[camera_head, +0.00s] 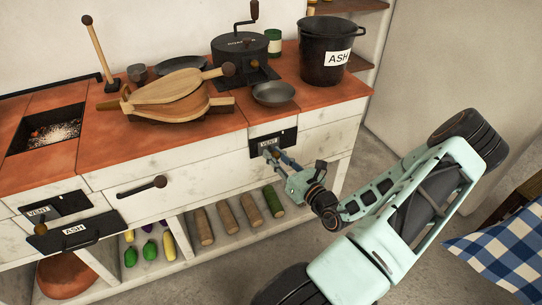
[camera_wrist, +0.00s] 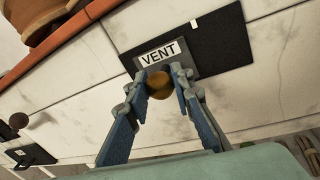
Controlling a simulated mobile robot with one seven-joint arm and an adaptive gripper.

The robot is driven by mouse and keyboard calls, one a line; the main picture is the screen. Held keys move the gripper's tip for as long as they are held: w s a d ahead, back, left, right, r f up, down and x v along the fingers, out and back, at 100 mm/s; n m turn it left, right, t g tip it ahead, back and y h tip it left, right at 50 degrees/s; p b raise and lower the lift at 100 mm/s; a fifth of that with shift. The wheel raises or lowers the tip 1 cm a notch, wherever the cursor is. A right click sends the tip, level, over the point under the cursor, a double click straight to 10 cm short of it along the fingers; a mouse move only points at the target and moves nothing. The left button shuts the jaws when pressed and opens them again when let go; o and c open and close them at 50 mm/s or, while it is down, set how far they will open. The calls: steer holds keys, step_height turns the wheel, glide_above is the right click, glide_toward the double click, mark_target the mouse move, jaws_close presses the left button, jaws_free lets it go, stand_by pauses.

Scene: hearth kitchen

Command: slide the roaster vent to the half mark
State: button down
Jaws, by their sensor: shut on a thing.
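The roaster (camera_head: 240,58) is a black drum with a crank, standing on the counter. Below it, a black vent panel (camera_head: 286,138) is set in the white cabinet front. Its grey slider, labelled VENT (camera_wrist: 161,53), sits at the left part of the panel (camera_wrist: 222,42) in the wrist view. A small white mark (camera_wrist: 193,24) shows at the panel's upper edge, right of the label. My gripper (camera_head: 272,153) is at the slider, its fingers shut on the round brass knob (camera_wrist: 159,84) below the label. The fingertips partly hide the knob.
A second vent (camera_head: 40,212) and an ASH drawer (camera_head: 75,233) are at the lower left. Bellows (camera_head: 175,95), a small pan (camera_head: 273,94) and an ASH bucket (camera_head: 328,50) stand on the counter. Logs (camera_head: 226,223) lie below.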

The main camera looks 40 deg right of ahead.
steer(key=shift+s+d, duration=0.2)
steer(key=shift+d, duration=0.6)
steer(key=c, duration=1.7)
jaws_free()
steer(key=shift+o, duration=0.2)
steer(key=s, duration=1.2)
steer(key=shift+a, duration=0.25)
